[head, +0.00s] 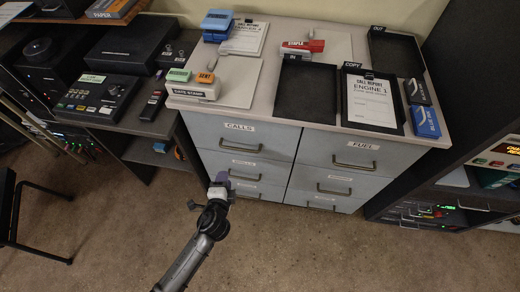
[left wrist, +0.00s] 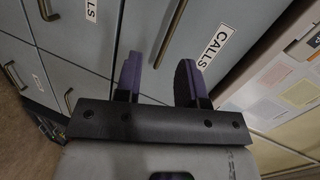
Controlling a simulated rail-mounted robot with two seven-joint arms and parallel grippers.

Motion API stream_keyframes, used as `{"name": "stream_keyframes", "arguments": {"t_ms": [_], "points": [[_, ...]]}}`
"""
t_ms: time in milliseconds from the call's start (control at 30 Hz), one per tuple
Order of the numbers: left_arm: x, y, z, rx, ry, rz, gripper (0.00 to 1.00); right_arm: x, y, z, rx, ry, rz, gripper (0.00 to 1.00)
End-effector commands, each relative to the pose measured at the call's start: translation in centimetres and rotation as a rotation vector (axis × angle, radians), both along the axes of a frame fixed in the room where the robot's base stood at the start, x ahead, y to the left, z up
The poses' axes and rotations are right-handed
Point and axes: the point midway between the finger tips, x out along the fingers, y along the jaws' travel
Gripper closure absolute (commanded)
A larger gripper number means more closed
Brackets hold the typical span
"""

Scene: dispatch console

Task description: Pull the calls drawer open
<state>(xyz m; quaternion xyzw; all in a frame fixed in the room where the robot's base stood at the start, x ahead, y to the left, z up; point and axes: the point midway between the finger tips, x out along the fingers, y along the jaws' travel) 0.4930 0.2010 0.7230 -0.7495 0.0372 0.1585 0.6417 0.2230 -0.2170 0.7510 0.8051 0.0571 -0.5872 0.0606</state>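The calls drawer (head: 270,138) is the grey top-left drawer of the cabinet, and its front looks flush with the cabinet. Its dark bar handle (head: 241,147) sits below the CALLS label. My left gripper (head: 222,177) is in front of the left drawer column, lower in the picture than this handle. In the left wrist view my left gripper (left wrist: 159,64) is open, its two purple fingers spread apart. The calls handle (left wrist: 172,32) shows beyond and between the fingers, with the CALLS label to its right. I see no clear contact with it. My right gripper is not in view.
A lower left drawer handle (head: 244,163) is close to my gripper. The fuel drawer (head: 350,150) is to the right. The cabinet top (head: 240,75) holds trays, stamps and papers. A side desk (head: 150,122) stands left; the floor (head: 290,245) in front is clear.

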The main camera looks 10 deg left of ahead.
Motion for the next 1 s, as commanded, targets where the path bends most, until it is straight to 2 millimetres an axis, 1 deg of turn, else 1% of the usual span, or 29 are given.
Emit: {"name": "stream_keyframes", "arguments": {"t_ms": [33, 167, 267, 367, 467, 800, 1000], "points": [[0.2, -0.5, 0.6, 0.038, -0.029, -0.046, 0.63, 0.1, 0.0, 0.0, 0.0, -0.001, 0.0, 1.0], [0.5, -1.6, 1.4, 0.102, -0.072, -0.13, 0.63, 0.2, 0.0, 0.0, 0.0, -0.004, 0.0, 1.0], [0.9, -1.7, 1.3, 0.132, -0.073, -0.145, 0.63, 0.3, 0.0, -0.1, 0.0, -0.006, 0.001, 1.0], [1.8, -1.7, 1.1, 0.142, -0.072, -0.147, 0.63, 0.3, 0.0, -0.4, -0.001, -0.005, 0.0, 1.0], [3.3, -1.6, 0.7, 0.142, -0.073, -0.145, 0.63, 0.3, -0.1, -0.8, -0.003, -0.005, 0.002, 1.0], [9.5, -1.3, -0.7, 0.138, -0.072, -0.143, 0.63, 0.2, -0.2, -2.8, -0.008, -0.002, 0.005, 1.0], [12.2, -1.2, -1.1, 0.138, -0.072, -0.143, 0.63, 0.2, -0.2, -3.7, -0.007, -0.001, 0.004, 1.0]]}}
